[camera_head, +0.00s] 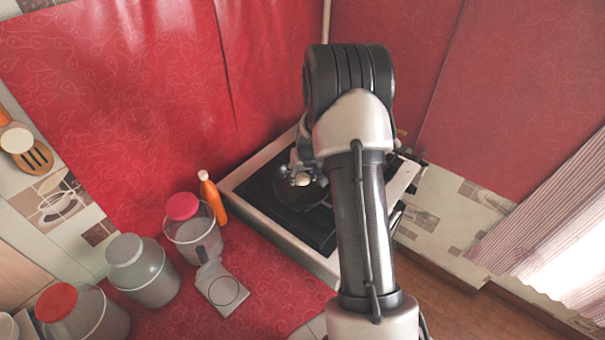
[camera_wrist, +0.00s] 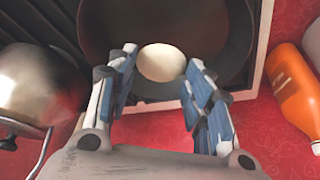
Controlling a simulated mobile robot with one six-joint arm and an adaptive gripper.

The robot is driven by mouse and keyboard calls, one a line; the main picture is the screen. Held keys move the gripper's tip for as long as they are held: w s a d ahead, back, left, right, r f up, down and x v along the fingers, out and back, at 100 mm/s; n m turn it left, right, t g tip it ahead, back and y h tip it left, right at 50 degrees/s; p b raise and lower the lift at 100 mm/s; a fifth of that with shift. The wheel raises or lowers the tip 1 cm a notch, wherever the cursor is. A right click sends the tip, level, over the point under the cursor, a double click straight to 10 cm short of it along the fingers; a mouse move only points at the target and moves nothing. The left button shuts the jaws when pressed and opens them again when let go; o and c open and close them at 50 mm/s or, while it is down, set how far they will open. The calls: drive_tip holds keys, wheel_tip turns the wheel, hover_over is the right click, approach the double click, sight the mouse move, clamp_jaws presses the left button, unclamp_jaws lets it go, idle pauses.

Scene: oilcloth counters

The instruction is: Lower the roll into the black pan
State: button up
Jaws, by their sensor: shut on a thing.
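The pale, round roll (camera_wrist: 161,63) sits between the fingertips of my gripper (camera_wrist: 163,66), which is shut on it. In the wrist view the black pan (camera_wrist: 228,42) lies behind and below the roll, which appears over the pan's near inner part. I cannot tell how large the gap between roll and pan is. In the head view the roll (camera_head: 302,181) shows as a small pale spot below my gripper (camera_head: 299,175), over the dark pan (camera_head: 291,198) on the stove. My arm hides the right part of the stove.
A shiny metal pot (camera_wrist: 38,85) stands left of the pan in the wrist view. An orange bottle (camera_head: 213,200) stands left of the stove (camera_head: 262,225). Jars with pink (camera_head: 182,206) and red (camera_head: 56,302) lids and a kitchen scale (camera_head: 223,291) occupy the red counter.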

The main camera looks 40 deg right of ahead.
sight(303, 181)
drive_tip(key=shift+f+b, duration=2.3)
drive_tip(key=shift+f, duration=0.05)
idle(0.8)
drive_tip(key=o, duration=1.2)
drive_tip(key=v, duration=1.2)
